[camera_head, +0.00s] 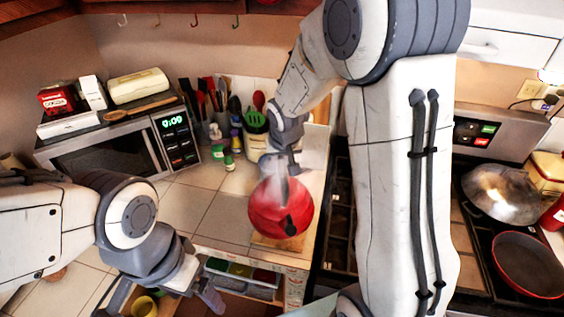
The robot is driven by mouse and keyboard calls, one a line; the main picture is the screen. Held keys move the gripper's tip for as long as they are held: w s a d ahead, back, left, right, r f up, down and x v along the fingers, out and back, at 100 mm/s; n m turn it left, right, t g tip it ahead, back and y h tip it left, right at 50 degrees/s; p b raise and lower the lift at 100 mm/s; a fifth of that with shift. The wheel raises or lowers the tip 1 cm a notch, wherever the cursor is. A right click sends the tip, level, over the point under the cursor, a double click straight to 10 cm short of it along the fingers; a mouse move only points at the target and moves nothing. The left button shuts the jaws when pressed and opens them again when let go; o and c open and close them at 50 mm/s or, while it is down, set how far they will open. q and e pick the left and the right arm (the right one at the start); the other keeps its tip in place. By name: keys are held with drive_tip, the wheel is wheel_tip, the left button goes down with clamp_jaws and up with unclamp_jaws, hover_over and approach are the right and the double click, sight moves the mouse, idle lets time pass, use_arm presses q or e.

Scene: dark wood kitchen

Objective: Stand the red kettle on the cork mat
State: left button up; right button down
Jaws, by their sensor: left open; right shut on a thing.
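The red kettle (268,217) is upright near the front edge of the tiled counter, its dark spout toward me. My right gripper (285,168) reaches down from above and is shut on the kettle's top, probably its handle; the grip itself is partly hidden. The tan cork mat (297,243) shows beneath the kettle, mostly covered by it. I cannot tell whether the kettle touches the mat or is just above it. My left gripper (166,298) is open and empty at the lower left, in front of the counter and well apart from the kettle.
A microwave (115,147) with boxes on top stands at the back left. Utensil holders and bottles (228,160) stand behind the kettle. The stove, with a red pan (528,264) and a metal lid (502,194), is at the right. Tiles left of the kettle are clear.

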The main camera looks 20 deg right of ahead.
sight(283, 170)
drive_tip(key=shift+f+b, duration=2.05)
drive_tip(key=shift+f, duration=0.65)
drive_tip(key=shift+f+b, duration=0.55)
drive_tip(key=c, duration=0.6)
unclamp_jaws()
drive_tip(key=shift+o, duration=0.2)
drive_tip(key=shift+s+f, duration=0.15)
drive_tip(key=shift+f, duration=0.1)
drive_tip(key=b+v, duration=0.1)
drive_tip(key=v, duration=0.9)
drive_tip(key=shift+a+r, duration=0.1)
drive_tip(key=shift+r, duration=0.35)
drive_tip(key=s+a+f+n+g+b, duration=0.1)
drive_tip(key=s+a+f+n, duration=0.1)
drive_tip(key=s+a, duration=0.3)
drive_tip(key=s+a+f+n+g+y+b, duration=0.1)
drive_tip(key=s+a+n, duration=0.3)
drive_tip(key=s, duration=0.7)
drive_tip(key=s+a+f+n+g+b, duration=0.1)
drive_tip(key=s+a+f+n+g, duration=0.1)
drive_tip(key=s, duration=0.7)
drive_tip(key=a+f+n, duration=0.1)
drive_tip(key=a+f, duration=0.1)
drive_tip(key=a, duration=0.1)
drive_tip(key=shift+a+n+y, duration=0.3)
drive_tip(key=shift+a+y, duration=0.05)
drive_tip(key=shift+y, duration=0.05)
